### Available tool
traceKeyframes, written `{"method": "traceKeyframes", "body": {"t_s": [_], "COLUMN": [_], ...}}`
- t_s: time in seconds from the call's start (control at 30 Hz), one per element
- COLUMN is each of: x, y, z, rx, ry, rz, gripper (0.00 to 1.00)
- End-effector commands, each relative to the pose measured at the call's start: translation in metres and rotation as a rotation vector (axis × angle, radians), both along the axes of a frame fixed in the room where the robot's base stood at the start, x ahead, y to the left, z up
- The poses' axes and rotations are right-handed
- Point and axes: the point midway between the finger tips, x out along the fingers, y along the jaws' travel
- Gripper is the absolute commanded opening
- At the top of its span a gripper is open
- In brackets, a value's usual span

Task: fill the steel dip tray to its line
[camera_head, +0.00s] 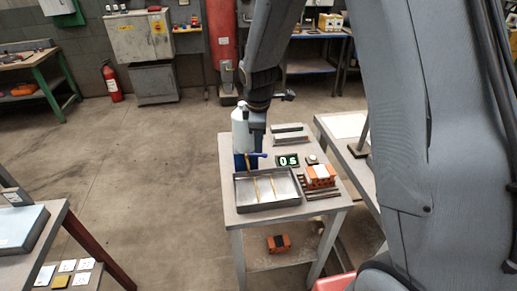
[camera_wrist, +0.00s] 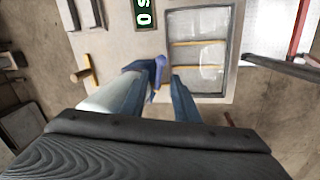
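The steel dip tray (camera_head: 268,207) lies on the small table, with two yellowish strips across its inside. It also shows in the wrist view (camera_wrist: 228,82), where its floor looks glossy; I cannot make out the liquid level or the line. A white container (camera_head: 240,128) with a blue part below it stands at the tray's far left corner. A blue lever (camera_wrist: 150,66) with a brass-coloured piece beside it sticks out there. My gripper (camera_wrist: 155,88) is open, its blue-grey fingers apart around the lever's end; contact is unclear. The white container (camera_wrist: 102,98) is partly hidden by a finger.
A green-lit display (camera_head: 288,161) reads like 05. Another orange brick (camera_head: 278,243) is on the lower shelf. A second table (camera_head: 345,125) adjoins at right.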

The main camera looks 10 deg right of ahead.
Motion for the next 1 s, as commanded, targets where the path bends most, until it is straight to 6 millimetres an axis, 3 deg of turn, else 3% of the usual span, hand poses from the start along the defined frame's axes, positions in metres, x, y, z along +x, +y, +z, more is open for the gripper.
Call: {"method": "traceKeyframes", "body": {"t_s": [0.23, 0.6, 0.77, 1.0], "x": [-0.005, -0.006, -0.007, -0.018], "y": [0.001, 0.001, 0.002, 0.008], "z": [0.024, 0.029, 0.029, 0.036], "rx": [0.0, -0.001, 0.005, 0.053], "ry": [0.0, 0.002, -0.001, -0.035], "rz": [-0.001, -0.001, -0.032, -0.301], "gripper": [0.28, 0.28, 0.01, 0.0]}}
